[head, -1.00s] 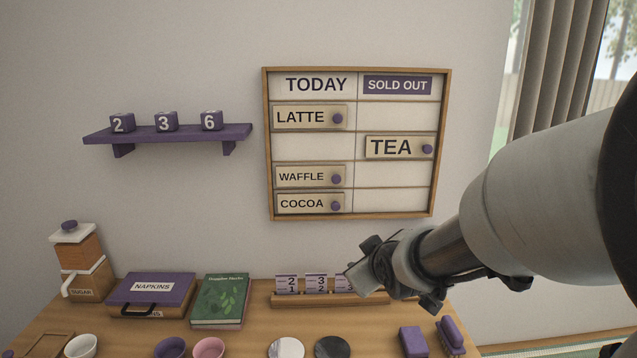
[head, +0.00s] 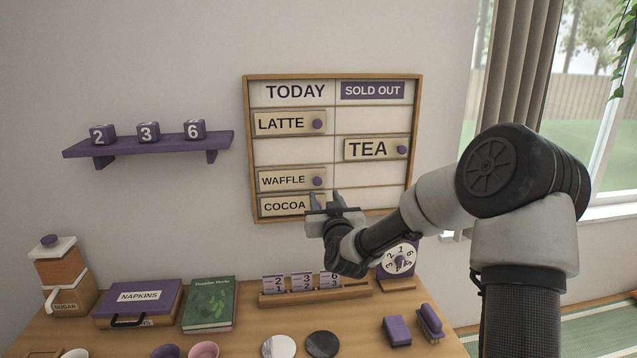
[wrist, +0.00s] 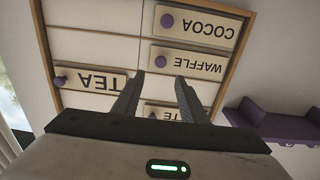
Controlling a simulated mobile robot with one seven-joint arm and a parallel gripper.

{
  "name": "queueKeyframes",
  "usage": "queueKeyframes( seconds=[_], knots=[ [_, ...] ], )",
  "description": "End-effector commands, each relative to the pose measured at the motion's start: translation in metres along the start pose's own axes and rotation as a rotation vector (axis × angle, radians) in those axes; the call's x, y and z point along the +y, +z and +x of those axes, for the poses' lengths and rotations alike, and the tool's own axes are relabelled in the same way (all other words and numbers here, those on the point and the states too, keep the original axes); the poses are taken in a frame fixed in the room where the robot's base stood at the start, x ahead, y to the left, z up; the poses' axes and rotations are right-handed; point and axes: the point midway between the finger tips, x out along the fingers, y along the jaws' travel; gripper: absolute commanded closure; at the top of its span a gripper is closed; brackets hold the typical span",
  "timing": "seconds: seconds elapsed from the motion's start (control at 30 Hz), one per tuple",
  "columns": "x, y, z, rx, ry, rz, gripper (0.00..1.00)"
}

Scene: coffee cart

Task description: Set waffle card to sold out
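The waffle card (head: 285,181) is a cream card with a purple knob (head: 317,182) at its right end. It sits in the TODAY column of the wood-framed board (head: 418,110), between an empty row and the cocoa card (head: 282,206). The SOLD OUT cell (head: 372,174) to its right is empty. My gripper (head: 325,196) is open and empty, raised in front of the board's lower part and overlapping the cocoa card's right end in the head view. In the wrist view the board is upside down, and the waffle card (wrist: 187,63) lies beyond my open fingers (wrist: 160,88).
The tea card (head: 369,149) is in the SOLD OUT column and the latte card (head: 285,123) in the TODAY column. A purple shelf (head: 150,145) with number blocks is left of the board. The counter below holds a dial (head: 400,258) and a flip-number stand (head: 315,294).

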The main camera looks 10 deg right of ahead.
Motion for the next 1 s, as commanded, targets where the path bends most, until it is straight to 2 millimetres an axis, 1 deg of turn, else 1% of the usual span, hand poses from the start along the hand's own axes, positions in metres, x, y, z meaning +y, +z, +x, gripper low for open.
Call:
queueKeyframes(
  seconds=[0.03, 0.2, 0.3, 0.43, 0.6, 0.9, 0.97, 1.0],
  knots=[
    [0.000, -0.001, 0.012, 0.000, 0.000, 0.005, 0.61],
    [-0.001, -0.001, 0.048, -0.001, 0.000, 0.004, 0.61],
    [-0.001, -0.001, 0.067, -0.001, -0.001, 0.003, 0.61],
    [-0.001, -0.001, 0.085, -0.001, -0.001, 0.001, 0.61],
    [-0.001, 0.000, 0.097, -0.001, -0.002, -0.001, 0.61],
    [-0.001, 0.000, 0.099, -0.001, -0.002, -0.002, 0.61],
    [-0.001, 0.000, 0.099, -0.001, -0.002, -0.002, 0.71],
    [-0.001, 0.000, 0.099, -0.001, -0.002, -0.002, 0.78]
  ],
)
